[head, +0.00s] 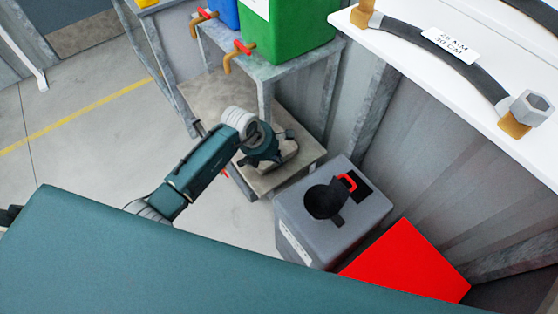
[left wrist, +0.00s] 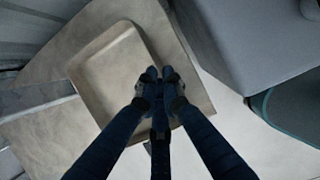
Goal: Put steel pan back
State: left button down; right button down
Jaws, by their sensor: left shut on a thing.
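The steel pan (left wrist: 108,72) is a shallow, tan-looking tray with rounded corners and a raised rim. In the left wrist view it lies over a low tan shelf top (left wrist: 62,52). My left gripper (left wrist: 158,76) is shut on the pan's near right edge. In the head view my left gripper (head: 266,158) is low over the shelf (head: 215,97), and part of the pan (head: 289,150) shows beside the fingers. Whether the pan touches the shelf I cannot tell. My right gripper is not in view.
A grey container (head: 318,236) with a black opening and red handle stands close right of the shelf, beside a red box (head: 412,262). Green (head: 290,28) and blue containers with taps stand on a metal bench above the shelf. Open floor (head: 100,145) lies left.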

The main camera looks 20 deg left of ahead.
pick_arm(q)
jog(key=x, duration=0.2)
jog(key=shift+d+f, duration=0.15)
jog(key=shift+f, duration=0.25)
jog(key=shift+w+f, duration=0.1)
jog(key=shift+f, duration=0.3)
jog(key=shift+f, duration=0.1)
jog(key=c, duration=1.9)
grip_release()
jog(key=shift+r, duration=0.2)
jog(key=p+v, duration=0.1)
jog(key=v, duration=1.1)
